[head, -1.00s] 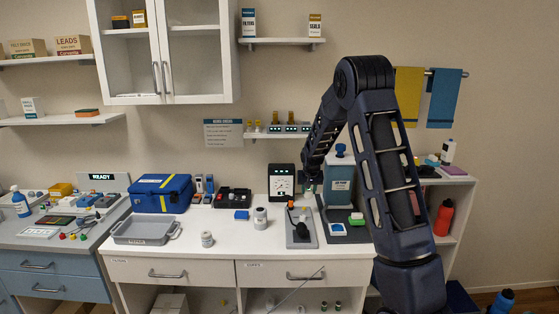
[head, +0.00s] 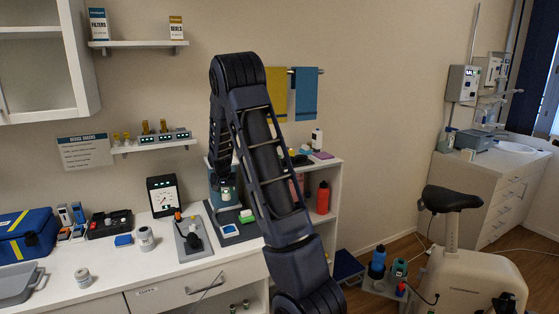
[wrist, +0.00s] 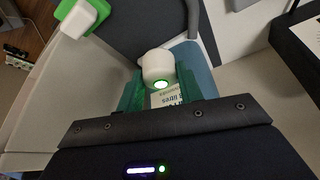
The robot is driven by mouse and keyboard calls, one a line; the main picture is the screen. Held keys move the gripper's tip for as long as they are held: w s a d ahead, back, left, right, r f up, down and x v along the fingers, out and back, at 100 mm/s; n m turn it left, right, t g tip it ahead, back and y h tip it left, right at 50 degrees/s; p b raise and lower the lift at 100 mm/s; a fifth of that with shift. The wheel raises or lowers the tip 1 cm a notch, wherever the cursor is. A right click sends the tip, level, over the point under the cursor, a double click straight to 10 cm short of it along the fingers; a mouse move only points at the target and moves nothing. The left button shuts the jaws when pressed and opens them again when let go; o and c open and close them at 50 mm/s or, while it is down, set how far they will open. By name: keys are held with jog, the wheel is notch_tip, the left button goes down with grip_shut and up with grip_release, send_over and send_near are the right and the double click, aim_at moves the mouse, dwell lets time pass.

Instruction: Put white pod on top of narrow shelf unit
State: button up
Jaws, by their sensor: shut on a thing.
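The white pod (wrist: 157,66), rounded with a lit green ring, sits between the two green fingers of my gripper (wrist: 160,88) in the wrist view. My gripper is shut on it. In the head view, my gripper (head: 226,188) hangs low in front of the blue-grey dispenser box on the white counter, and the pod is small and hard to make out there. The narrow shelf unit (head: 335,172) is white and stands right of the counter, partly hidden behind my arm. Its top lies to the right of my gripper.
A white bottle (head: 317,139) and a purple item (head: 322,155) are on the shelf unit's top, with other small things. A red bottle (head: 323,198) stands inside it. A green-and-white block (head: 246,216) lies near my gripper. An exercise bike (head: 450,250) stands at right.

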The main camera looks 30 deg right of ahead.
jog(key=s+r+m+g+h, duration=0.1)
jog(key=s+r+m, duration=0.15)
jog(key=r, duration=0.55)
jog(key=s+r+m+h, duration=0.1)
jog(key=s+r+m, duration=0.15)
jog(key=r, duration=0.55)
jog(key=w+d, duration=1.4)
jog(key=d, duration=0.1)
jog(key=w+d, duration=0.7)
jog(key=d, duration=0.1)
jog(key=shift+w+f, duration=0.2)
jog(key=shift+w, duration=0.05)
jog(key=shift+w+f, duration=0.1)
jog(key=shift+f, duration=1.65)
jog(key=shift+f, duration=0.1)
jog(key=o, duration=1)
jog(key=shift+o, duration=0.2)
